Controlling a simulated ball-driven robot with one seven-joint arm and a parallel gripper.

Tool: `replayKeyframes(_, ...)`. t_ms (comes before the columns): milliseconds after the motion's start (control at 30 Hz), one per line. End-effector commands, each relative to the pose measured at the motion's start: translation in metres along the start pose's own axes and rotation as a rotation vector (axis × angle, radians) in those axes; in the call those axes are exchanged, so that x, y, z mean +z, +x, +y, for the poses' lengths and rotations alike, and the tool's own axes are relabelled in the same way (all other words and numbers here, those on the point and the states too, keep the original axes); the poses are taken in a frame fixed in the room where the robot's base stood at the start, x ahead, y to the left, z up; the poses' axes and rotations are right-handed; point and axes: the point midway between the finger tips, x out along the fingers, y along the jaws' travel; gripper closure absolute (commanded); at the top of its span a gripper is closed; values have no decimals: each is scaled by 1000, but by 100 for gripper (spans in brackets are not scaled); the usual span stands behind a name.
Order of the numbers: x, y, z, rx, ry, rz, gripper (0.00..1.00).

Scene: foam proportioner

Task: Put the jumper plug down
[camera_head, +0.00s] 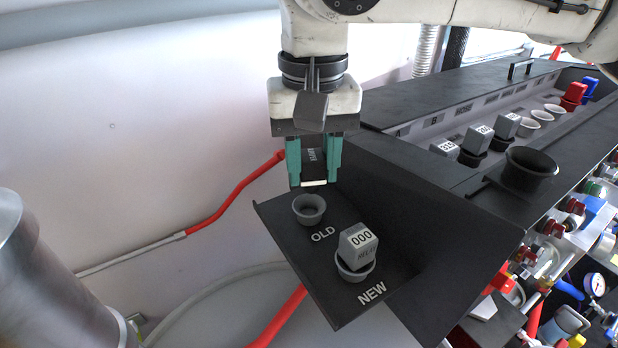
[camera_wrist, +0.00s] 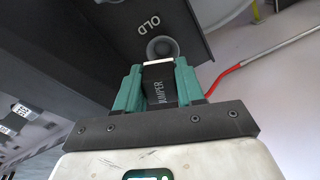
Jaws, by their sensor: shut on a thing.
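My gripper (camera_head: 314,168) has teal fingers and is shut on the jumper plug (camera_head: 314,160), a dark block with white lettering and a pale lower edge. The plug also shows between the fingers in the wrist view (camera_wrist: 160,84), lettered "JUMPER". My gripper holds it upright above the black tray (camera_head: 373,326), just above the empty grey cup (camera_head: 309,211) marked OLD. In the wrist view the OLD cup (camera_wrist: 162,47) lies just beyond the plug's end. Whether the plug touches the cup is hard to tell, but a gap seems to show.
The black console to the right holds grey numbered plugs (camera_head: 476,138), empty cups (camera_head: 530,124), a large black cup (camera_head: 528,168), and red (camera_head: 573,95) and blue plugs (camera_head: 590,87).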

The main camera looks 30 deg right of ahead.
Motion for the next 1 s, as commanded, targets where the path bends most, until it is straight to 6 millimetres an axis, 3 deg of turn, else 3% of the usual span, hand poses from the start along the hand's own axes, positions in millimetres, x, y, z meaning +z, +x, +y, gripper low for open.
replayKeyframes(267, -2, 32, -4, 0, 1, -1, 93)
replayKeyframes(500, -2, 36, -4, -2, 1, 1, 93)
replayKeyframes(533, -2, 36, -4, -2, 1, 1, 61)
replayKeyframes(800, -2, 35, -4, -1, 1, 0, 36)
replayKeyframes(1000, -2, 35, -4, -1, 1, 1, 36)
